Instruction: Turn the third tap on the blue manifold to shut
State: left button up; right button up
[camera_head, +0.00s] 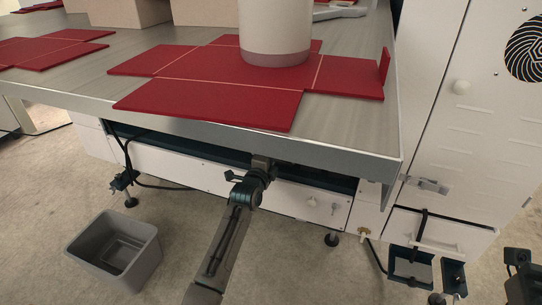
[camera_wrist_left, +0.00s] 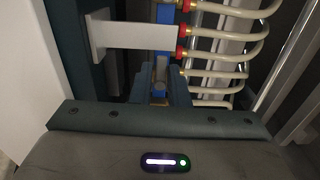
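The blue manifold (camera_wrist_left: 163,14) shows in the left wrist view as a narrow upright blue bar, partly hidden. Several red collars (camera_wrist_left: 182,30) with brass fittings and pale hoses run down its right side. I cannot make out which part is the third tap or how its handle stands. My left gripper (camera_wrist_left: 162,88) has its dark fingers a little apart below the collars, with a strip of blue between their tips. I cannot tell whether they touch it. In the head view my left arm reaches under the table edge, its gripper hidden. Dark parts at the lower right may be my right gripper (camera_head: 518,262).
A metal table (camera_head: 360,140) with red flat box blanks (camera_head: 210,103) overhangs my left arm. A grey bin (camera_head: 115,250) stands on the floor at left. A white cabinet (camera_head: 475,120) is at right. A pale bar (camera_wrist_left: 130,38) juts beside the manifold.

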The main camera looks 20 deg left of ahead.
pick_arm(q)
jog(key=shift+o, duration=1.3)
jog(key=s+p, duration=0.3)
jog(key=s, duration=0.7)
jog(key=shift+s+a+p, duration=0.15)
jog(key=shift+s+p, duration=0.15)
jog(key=shift+s, duration=0.1)
jog(key=shift+o, duration=0.2)
